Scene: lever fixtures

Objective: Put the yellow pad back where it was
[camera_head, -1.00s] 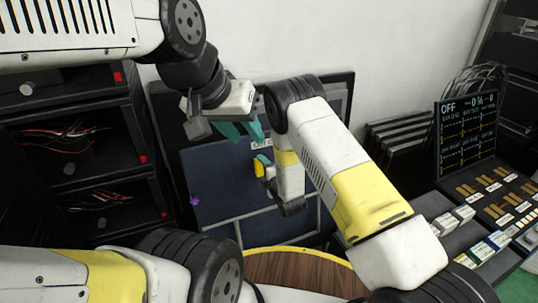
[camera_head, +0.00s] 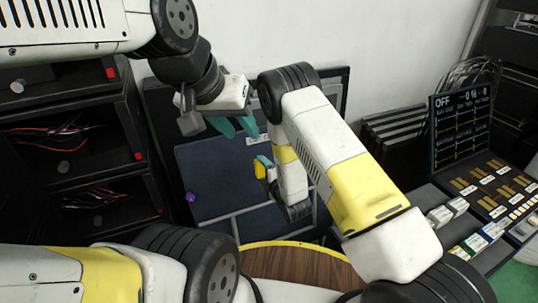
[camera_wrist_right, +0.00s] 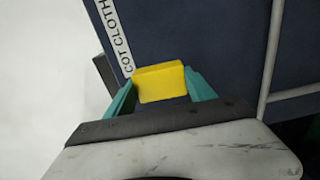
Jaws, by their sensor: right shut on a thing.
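The yellow pad (camera_head: 260,170) is a small block held in front of the dark blue panel (camera_head: 225,180). My right gripper (camera_wrist_right: 160,92) has its teal fingers on the two sides of the pad (camera_wrist_right: 160,82) in the right wrist view. In that view the blue panel (camera_wrist_right: 215,45) lies behind the pad, with a white label strip (camera_wrist_right: 112,35) reading "COT CLOTH". Whether the pad touches the panel I cannot tell. My left gripper (camera_head: 240,126) is above and left of the pad, near the panel's top, with its teal fingers apart and nothing seen between them.
A small purple thing (camera_head: 190,197) is at the panel's left edge. A round wooden top with a yellow rim (camera_head: 300,262) is below. Dark shelves with wires (camera_head: 75,150) stand at left. A control console (camera_head: 480,190) with an "OFF" screen (camera_head: 460,125) stands at right.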

